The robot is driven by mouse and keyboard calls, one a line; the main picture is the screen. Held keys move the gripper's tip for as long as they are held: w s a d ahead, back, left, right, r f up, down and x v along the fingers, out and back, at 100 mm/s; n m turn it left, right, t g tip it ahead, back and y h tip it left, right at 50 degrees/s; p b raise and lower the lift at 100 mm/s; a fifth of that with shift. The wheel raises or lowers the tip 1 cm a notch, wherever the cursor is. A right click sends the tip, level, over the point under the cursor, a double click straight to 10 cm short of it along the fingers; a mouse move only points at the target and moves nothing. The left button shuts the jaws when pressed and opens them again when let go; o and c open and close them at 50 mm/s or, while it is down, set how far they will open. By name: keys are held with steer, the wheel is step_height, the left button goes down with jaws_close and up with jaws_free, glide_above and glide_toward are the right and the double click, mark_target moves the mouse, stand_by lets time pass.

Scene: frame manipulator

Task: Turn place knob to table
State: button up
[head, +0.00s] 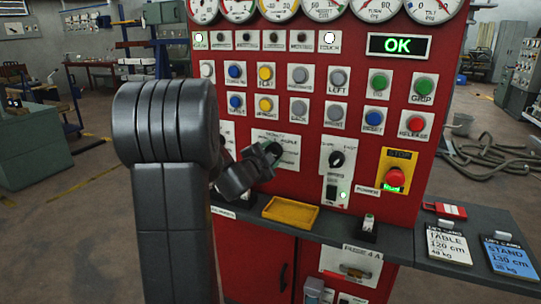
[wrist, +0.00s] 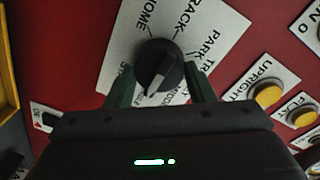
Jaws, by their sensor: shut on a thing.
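The place knob (wrist: 158,62) is a round black knob with a pale pointer mark, on a white label plate (wrist: 120,38) on the red panel. In the wrist view, HOME, RACK and PARK are readable around it; other labels are partly covered. Its pale mark points down and slightly left in that view. My gripper (wrist: 162,84) has one green finger on each side of the knob and is shut on it. In the head view, my gripper (head: 265,156) reaches the plate and largely hides the knob.
A second black knob (head: 336,159) sits to the right on the panel, with a red stop button (head: 394,178) beyond it. A yellow tray (head: 291,212) lies on the ledge below. Buttons and gauges fill the panel above. A green display (head: 397,46) reads OK.

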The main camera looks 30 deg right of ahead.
steer(key=o, duration=1)
steer(key=v, duration=1.4)
steer(key=shift+d, duration=0.1)
steer(key=x, duration=1.3)
steer(key=shift+w+d, duration=0.3)
